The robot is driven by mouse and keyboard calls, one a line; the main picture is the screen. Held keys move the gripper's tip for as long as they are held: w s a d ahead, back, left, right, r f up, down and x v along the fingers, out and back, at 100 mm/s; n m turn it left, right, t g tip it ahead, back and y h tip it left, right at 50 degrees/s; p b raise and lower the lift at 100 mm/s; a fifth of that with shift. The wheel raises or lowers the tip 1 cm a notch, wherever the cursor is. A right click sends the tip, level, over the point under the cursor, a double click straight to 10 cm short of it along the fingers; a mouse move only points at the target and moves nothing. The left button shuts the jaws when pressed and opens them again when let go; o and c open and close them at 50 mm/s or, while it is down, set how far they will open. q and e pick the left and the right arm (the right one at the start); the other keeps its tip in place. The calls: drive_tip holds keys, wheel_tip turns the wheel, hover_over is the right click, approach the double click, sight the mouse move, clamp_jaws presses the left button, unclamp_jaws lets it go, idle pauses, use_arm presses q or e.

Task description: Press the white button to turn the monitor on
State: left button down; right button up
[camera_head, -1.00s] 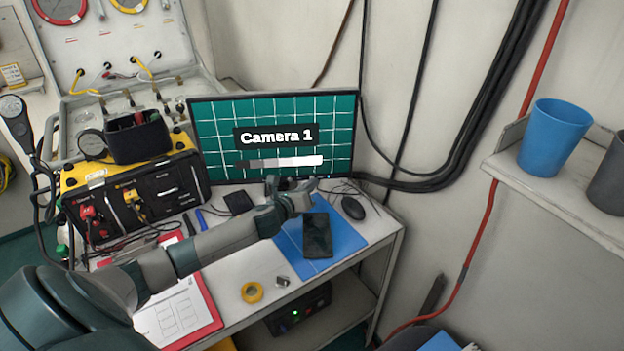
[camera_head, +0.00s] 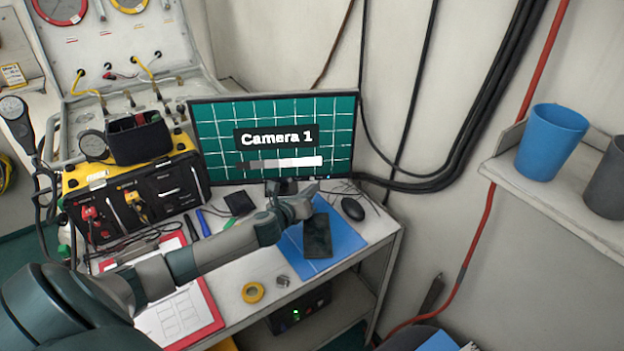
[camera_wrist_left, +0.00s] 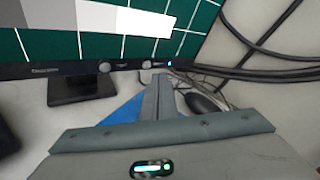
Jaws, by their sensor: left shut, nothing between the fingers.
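The monitor (camera_head: 216,130) stands at the back of the desk, lit, with a green grid and the words "Camera 1". It also shows in the left wrist view (camera_wrist_left: 200,32). On its lower bezel there are two round pale buttons, one at left (camera_wrist_left: 104,66) and one at right (camera_wrist_left: 147,64), with a small blue light (camera_wrist_left: 169,63) beside the right one. My left gripper (camera_head: 313,188) is shut and empty, just in front of the bezel's right part. Its fingertips (camera_wrist_left: 160,77) are just below the right button; I cannot tell whether they touch. My right gripper is out of view.
A blue mat (camera_head: 345,240) with a dark phone (camera_head: 317,236) lies below my gripper, and a black mouse (camera_head: 353,208) to the right. A yellow-black panel box (camera_head: 160,190) stands left. Yellow tape (camera_head: 253,292) lies near the front edge. Cables hang on the wall.

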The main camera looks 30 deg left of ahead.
use_arm(q)
drive_tip(key=shift+s+d+p, duration=0.75)
drive_tip(key=shift+s+d, duration=0.65)
drive_tip(key=shift+s, duration=0.25)
drive_tip(key=shift+s, duration=0.1)
